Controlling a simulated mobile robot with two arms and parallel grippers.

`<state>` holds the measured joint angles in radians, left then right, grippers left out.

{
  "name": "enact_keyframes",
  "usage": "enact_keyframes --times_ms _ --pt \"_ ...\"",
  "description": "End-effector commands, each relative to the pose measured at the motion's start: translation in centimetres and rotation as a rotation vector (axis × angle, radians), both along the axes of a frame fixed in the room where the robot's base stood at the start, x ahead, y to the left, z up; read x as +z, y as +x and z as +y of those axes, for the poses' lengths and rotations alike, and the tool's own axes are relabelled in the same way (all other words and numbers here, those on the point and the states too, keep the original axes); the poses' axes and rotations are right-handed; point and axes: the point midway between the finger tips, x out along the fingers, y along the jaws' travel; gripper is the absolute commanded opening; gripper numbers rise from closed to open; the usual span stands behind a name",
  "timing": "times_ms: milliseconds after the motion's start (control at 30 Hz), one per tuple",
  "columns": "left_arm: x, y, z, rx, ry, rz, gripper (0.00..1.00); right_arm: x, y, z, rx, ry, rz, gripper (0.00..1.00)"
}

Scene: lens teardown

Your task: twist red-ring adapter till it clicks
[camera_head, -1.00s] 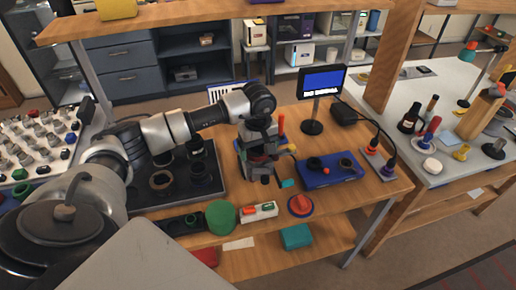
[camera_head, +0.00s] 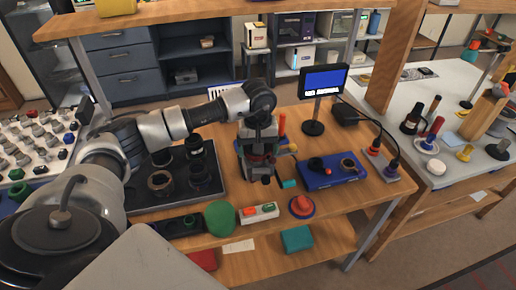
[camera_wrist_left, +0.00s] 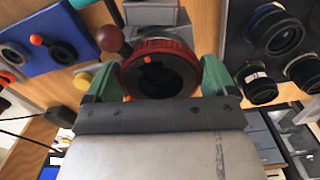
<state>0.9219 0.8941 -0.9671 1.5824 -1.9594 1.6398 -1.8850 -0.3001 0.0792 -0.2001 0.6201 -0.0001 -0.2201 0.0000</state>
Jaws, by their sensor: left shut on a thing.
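The red-ring adapter (camera_wrist_left: 160,66) is a dark round part with a bright red ring and an orange mark near its top, in the left wrist view. My left gripper (camera_wrist_left: 160,80) is shut on it, with a green finger at each side. In the head view my left gripper (camera_head: 260,158) points down at the fixture in the middle of the bench; the red ring between its fingers is mostly hidden there. A dark red ball knob (camera_wrist_left: 110,38) sticks out beside the ring. Whether the adapter is fully seated cannot be told. My right gripper is not in view.
A dark tray with lens parts (camera_head: 220,190) lies left of the fixture. A blue box with knobs (camera_head: 318,182) and a small monitor (camera_head: 322,82) stand to the right. A green round part (camera_head: 219,218), a white switch box (camera_head: 260,222) and a red knob (camera_head: 301,207) line the front edge.

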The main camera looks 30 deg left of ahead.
Motion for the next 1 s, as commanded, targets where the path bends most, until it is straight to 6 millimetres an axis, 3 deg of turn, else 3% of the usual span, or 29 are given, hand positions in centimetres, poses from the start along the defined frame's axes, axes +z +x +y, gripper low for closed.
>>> enact_keyframes --times_ms 33,100,300,333,400,733,1000 --pt "-0.1 0.0 0.0 -0.020 0.001 -0.002 0.52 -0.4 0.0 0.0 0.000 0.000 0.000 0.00" --pt "-0.1 0.0 0.0 -0.040 0.001 -0.002 0.41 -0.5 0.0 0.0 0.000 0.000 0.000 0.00" --pt "0.0 0.0 0.0 -0.043 0.000 -0.001 0.41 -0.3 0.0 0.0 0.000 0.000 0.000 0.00" --pt "0.0 0.0 0.0 -0.043 0.000 -0.001 0.91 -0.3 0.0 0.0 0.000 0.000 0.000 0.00" --pt "0.0 0.0 0.0 -0.042 0.000 -0.001 1.00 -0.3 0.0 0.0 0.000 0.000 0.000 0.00" --pt "0.8 0.1 0.0 -0.041 0.000 -0.004 1.00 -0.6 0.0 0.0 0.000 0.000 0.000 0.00" --pt "5.8 0.1 0.0 -0.042 0.001 -0.007 1.00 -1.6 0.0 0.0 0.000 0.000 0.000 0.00"
